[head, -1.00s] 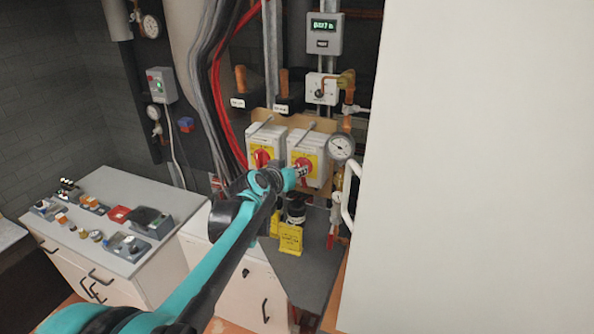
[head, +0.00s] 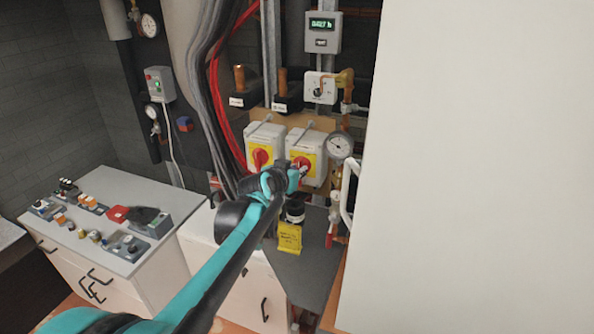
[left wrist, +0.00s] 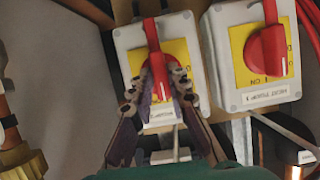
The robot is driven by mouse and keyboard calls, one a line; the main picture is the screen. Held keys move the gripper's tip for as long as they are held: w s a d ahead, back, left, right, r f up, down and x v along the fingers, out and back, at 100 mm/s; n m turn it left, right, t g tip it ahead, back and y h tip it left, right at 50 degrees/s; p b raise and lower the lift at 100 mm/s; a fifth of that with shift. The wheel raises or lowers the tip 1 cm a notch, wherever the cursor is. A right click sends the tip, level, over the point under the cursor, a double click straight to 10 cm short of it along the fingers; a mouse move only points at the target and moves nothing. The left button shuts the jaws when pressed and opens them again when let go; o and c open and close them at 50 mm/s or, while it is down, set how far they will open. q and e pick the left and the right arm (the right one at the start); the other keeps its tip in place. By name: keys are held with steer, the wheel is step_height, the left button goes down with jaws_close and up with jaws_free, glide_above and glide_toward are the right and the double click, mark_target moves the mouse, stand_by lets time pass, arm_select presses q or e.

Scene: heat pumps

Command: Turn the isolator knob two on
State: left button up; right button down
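Two white isolator boxes with yellow plates and red knobs are mounted side by side on the wall. In the head view the right box (head: 311,143) carries the red knob (head: 303,164) at my left gripper (head: 301,172). The wrist view looks upside down, so this box is on the left there. Its red knob (left wrist: 160,75) stands upright in that picture, between my left gripper's two fingers (left wrist: 163,85), whose pads appear to press on its sides. The other box's knob (left wrist: 265,50) is untouched, also seen in the head view (head: 261,158). My right gripper is not in view.
A pressure gauge (head: 339,146) and pipes are close right of the boxes. Red and grey cables (head: 215,100) run down on the left. A large pale panel (head: 480,170) fills the right side.

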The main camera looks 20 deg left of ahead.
arm_select(q)
steer(key=o, duration=0.3)
steer(key=shift+s+r, duration=0.1)
steer(key=shift+s, duration=0.05)
steer(key=v, duration=1.1)
steer(key=shift+s, duration=0.4)
